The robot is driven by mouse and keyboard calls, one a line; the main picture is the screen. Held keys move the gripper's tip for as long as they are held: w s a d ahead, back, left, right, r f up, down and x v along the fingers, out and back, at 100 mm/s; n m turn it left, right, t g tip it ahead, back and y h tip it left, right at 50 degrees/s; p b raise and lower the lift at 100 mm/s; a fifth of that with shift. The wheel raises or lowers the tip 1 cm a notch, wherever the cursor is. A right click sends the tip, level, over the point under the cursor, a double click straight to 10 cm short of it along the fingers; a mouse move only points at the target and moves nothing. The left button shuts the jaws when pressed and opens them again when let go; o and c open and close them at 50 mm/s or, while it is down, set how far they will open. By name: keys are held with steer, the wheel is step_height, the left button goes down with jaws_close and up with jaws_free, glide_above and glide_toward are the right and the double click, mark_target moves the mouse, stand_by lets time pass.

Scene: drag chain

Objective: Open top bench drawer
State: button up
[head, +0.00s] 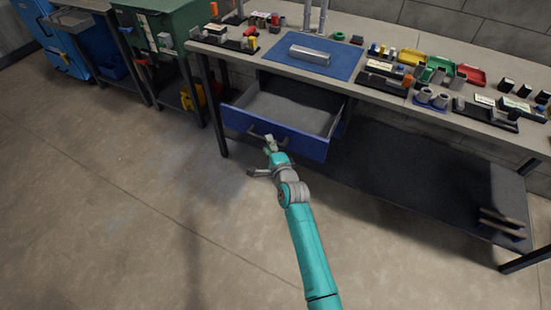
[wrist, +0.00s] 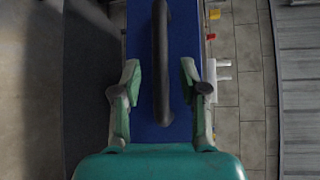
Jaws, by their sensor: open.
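The top bench drawer (head: 285,110) is pulled out from under the bench in the head view, with its grey inside showing empty. Its blue front bears a dark bar handle (head: 266,135). My gripper (head: 270,146) is at the handle. In the wrist view the blue drawer front (wrist: 180,60) fills the middle and the handle (wrist: 160,60) runs down it. My gripper (wrist: 158,85) is open there, with one finger on each side of the handle and a gap to each.
The bench top (head: 390,57) carries a blue mat (head: 340,62) with a metal block, coloured trays and several small parts. A dark lower shelf (head: 420,180) lies beneath. A green cabinet (head: 165,30) stands at the left. The floor (head: 120,200) in front is clear.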

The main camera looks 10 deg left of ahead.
steer(key=v, duration=0.8)
steer(key=shift+s, duration=0.2)
steer(key=s+d+f+n+h, duration=0.1)
steer(key=s+d+f+n, duration=0.1)
steer(key=s+d, duration=0.55)
steer(key=s+d+f+n+h, duration=0.25)
steer(key=s+d, duration=0.25)
steer(key=s, duration=0.6)
steer(key=s+d+f+n+h, duration=0.1)
steer(key=s+d+f+n, duration=0.1)
steer(key=s+d, duration=0.6)
steer(key=s+d+r+n+h, duration=0.1)
steer(key=s+d+r+n, duration=0.1)
steer(key=s+r+n, duration=0.2)
steer(key=s+d+r+n+h, duration=0.1)
steer(key=s+r+n, duration=0.3)
steer(key=s+r, duration=0.6)
steer(key=s+d, duration=0.1)
steer(key=s, duration=1)
steer(key=shift+h, duration=0.35)
